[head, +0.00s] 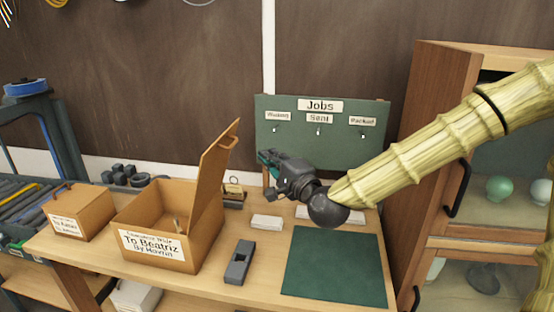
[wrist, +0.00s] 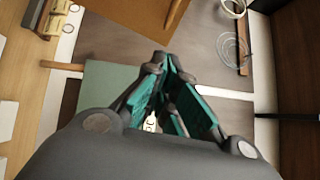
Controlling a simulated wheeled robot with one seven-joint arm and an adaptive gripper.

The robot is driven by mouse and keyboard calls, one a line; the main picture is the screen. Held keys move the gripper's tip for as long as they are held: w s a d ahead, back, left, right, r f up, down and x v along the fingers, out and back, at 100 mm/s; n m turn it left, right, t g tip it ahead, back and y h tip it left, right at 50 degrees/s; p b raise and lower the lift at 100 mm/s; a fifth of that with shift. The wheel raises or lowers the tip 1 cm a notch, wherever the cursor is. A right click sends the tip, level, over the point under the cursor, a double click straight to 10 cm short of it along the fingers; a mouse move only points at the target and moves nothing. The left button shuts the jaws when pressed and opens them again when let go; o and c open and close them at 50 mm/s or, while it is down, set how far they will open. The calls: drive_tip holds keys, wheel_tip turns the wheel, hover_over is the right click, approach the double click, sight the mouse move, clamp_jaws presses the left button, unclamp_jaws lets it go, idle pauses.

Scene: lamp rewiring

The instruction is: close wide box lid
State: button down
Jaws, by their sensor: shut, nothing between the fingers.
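The wide box (head: 155,250) is a brown carton labelled "To Beatriz" on the bench. Its lid (head: 212,175) stands open, nearly upright and tilted a little right, hinged along the box's right side. A small tab (head: 231,143) sticks out near its upper right edge. A small object shows inside the box, too dim to name. My gripper (head: 266,158) is shut and empty, to the right of the lid and apart from it, in front of the green board. The wrist view shows its teal finger pads together. A brown panel at the top of that view may be the lid.
A smaller closed box (head: 80,214) stands to the left. A green mat (head: 335,268), a dark grey block (head: 240,262) and a white block (head: 266,222) lie on the bench (head: 215,278). The Jobs board (head: 290,140) stands behind my gripper. A wooden cabinet (head: 440,130) stands at right.

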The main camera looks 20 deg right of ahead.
drive_tip(key=w+a+p, duration=0.3)
drive_tip(key=w+a, duration=0.1)
drive_tip(key=w, duration=0.2)
drive_tip(key=shift+w+r, duration=0.2)
drive_tip(key=shift+r, duration=0.15)
idle(0.4)
